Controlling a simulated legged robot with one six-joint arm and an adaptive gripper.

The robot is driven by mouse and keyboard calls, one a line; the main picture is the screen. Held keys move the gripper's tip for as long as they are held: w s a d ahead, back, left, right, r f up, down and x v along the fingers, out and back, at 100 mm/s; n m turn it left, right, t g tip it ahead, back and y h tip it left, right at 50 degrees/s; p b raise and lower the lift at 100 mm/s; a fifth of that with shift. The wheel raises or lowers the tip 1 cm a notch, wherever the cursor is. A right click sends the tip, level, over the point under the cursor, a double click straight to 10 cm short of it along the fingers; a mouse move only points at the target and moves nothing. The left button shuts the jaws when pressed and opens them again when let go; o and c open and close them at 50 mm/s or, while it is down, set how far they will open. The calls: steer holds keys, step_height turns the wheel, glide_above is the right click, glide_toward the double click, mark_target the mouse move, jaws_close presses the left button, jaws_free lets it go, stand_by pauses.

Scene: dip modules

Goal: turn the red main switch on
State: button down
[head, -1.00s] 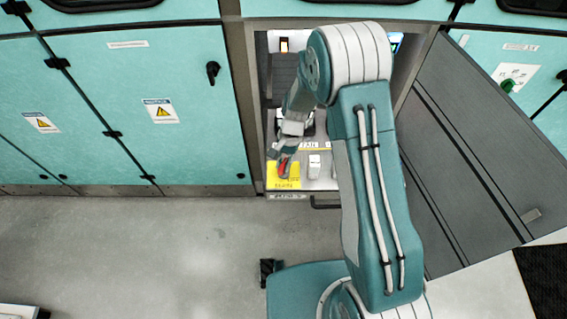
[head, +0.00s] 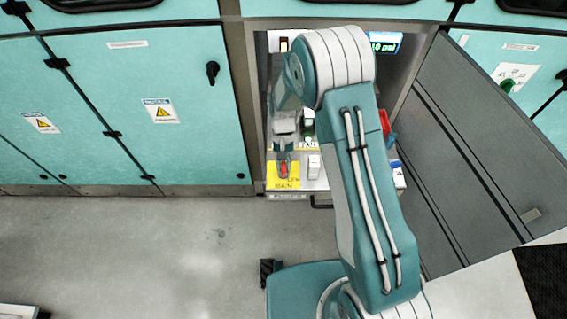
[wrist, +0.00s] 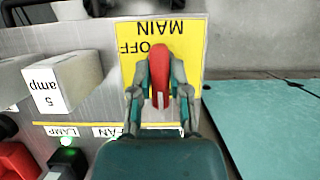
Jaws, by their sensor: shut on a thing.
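The red main switch (head: 284,171) sits on a yellow plate (head: 273,181) at the front left of the panel in the open cabinet. In the wrist view the red handle (wrist: 158,77) stands between my fingers, running nearly straight up and down the picture. The yellow plate (wrist: 192,60) reads MAIN and OFF, upside down there. My gripper (wrist: 160,70) is shut on the red handle, one finger on each side. In the head view my gripper (head: 284,161) comes down onto the switch from behind. An ON label cannot be made out.
A white "5 amp" block (wrist: 62,84) stands left of the switch in the wrist view. A lit green lamp (wrist: 67,150) and red parts (wrist: 18,160) lie lower left. The open grey cabinet door (head: 470,150) is at the right. A lit display (head: 385,42) shows at the back.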

steer(key=c, duration=0.6)
jaws_free()
steer(key=shift+f, duration=0.1)
steer(key=shift+a, duration=0.1)
steer(key=v, duration=1.2)
